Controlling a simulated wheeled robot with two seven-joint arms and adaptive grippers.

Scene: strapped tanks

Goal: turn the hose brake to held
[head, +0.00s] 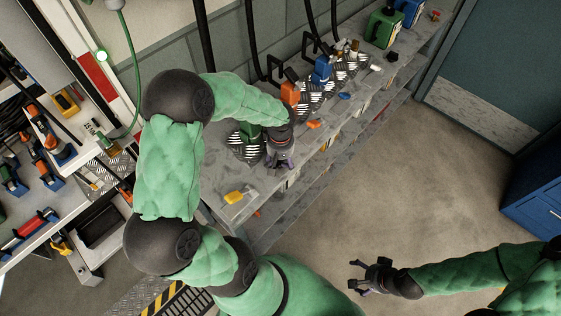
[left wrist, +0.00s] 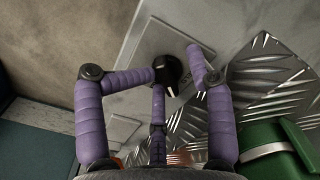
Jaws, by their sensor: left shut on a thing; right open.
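The hose brake shows in the left wrist view as a black knob (left wrist: 168,70) with a small pale mark, on a square grey plate (left wrist: 148,42). My left gripper (left wrist: 180,77) has its purple fingers around the knob and is shut on it. In the head view my left gripper (head: 280,160) is at the front of the grey bench, and the knob is hidden there. I cannot read which setting the knob points to. My right gripper (head: 370,276) is open and empty above the floor, away from the bench.
Beside the knob are a tread plate (left wrist: 262,88) and a green body with a silver strap (left wrist: 275,148). Along the bench stand an orange unit (head: 290,93), a blue unit (head: 321,72) and a green tank (head: 383,28). A yellow piece (head: 234,197) lies near the bench's end.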

